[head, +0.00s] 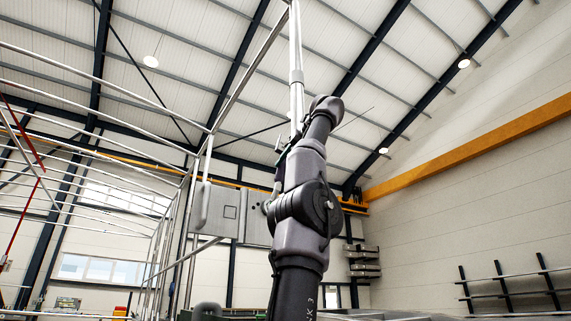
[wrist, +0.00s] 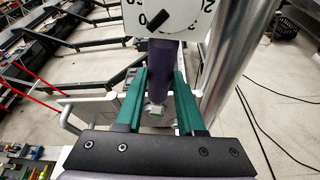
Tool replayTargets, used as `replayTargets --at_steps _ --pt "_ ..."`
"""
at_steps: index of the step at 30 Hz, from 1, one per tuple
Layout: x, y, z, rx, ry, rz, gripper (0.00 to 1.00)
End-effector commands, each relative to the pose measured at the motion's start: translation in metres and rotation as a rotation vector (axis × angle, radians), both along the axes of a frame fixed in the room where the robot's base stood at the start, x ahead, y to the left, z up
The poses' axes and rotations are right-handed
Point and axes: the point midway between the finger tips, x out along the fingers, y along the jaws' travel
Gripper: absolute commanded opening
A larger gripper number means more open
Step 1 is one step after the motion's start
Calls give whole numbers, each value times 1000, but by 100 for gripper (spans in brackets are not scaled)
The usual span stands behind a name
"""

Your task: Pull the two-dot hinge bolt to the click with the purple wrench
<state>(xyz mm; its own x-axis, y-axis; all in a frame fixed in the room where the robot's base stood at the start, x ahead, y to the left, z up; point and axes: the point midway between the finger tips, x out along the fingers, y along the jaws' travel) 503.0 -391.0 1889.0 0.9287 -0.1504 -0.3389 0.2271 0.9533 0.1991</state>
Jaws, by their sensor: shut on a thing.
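In the wrist view my gripper (wrist: 161,80) has two green fingers, and they are shut on the dark purple wrench (wrist: 163,62). The wrench's shaft runs up the picture from between the fingers. A round white dial (wrist: 170,16) with black numbers and a dark pointer shows at its far end, cut by the top edge.
A thick metal post (wrist: 236,55) stands close to the right of my gripper. Pale grey box-shaped bodies (head: 224,211) stand behind my arm, with a frame of metal rails (head: 88,126) at the left. In the wrist view a tray of coloured small parts (wrist: 22,150) lies lower left.

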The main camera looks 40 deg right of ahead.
Motion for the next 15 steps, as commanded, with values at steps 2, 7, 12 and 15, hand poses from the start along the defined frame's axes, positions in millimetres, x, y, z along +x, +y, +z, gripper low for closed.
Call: replayTargets --at_steps 2,7,12,15 --pt "1 0 -1 5 2 1 0" --pt "1 -1 -1 9 1 1 0" --pt "0 -6 -2 35 -5 0 0" --pt "-1 -9 -3 53 -9 -1 0"
